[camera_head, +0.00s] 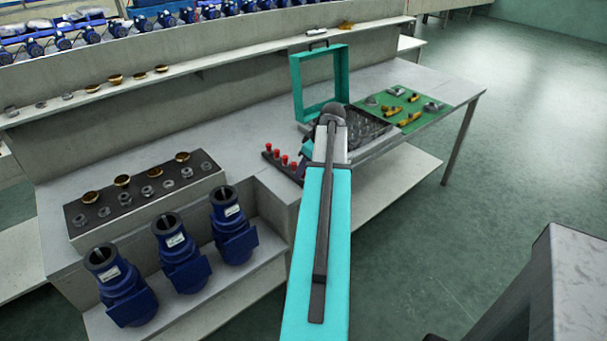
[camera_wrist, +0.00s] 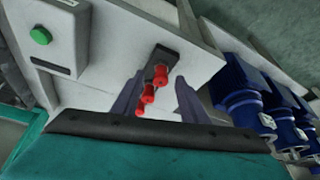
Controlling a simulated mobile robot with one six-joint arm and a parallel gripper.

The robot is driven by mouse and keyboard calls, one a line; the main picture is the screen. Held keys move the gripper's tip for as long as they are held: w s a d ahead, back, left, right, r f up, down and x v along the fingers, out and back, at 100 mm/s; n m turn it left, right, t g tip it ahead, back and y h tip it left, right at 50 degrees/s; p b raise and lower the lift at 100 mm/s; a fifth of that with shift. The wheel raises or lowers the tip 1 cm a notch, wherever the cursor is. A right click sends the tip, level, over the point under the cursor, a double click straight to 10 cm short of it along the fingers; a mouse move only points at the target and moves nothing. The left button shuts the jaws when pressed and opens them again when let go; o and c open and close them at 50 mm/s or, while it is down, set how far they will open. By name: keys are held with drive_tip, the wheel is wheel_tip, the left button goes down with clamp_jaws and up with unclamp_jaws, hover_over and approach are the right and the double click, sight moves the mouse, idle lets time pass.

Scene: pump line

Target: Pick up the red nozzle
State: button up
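Several red nozzles stand in a row on a dark strip (camera_head: 270,156) at the bench edge, left of my arm in the head view. One red nozzle (camera_head: 276,154) is near the middle of the row. In the wrist view the red nozzles (camera_wrist: 147,93) show between and beyond my two purple fingers. My gripper (camera_wrist: 160,78) is open, with a gap on both sides of the nozzles; I see nothing gripped. In the head view my gripper is mostly hidden by my arm. The nozzles' lower parts are partly hidden in the wrist view.
Blue pumps (camera_head: 178,252) stand on a lower shelf at left. A dark fitting block (camera_head: 145,190) sits above them.

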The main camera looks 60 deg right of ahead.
drive_tip(key=shift+w+f, duration=0.25)
drive_tip(key=shift+f, duration=0.4)
clamp_jaws()
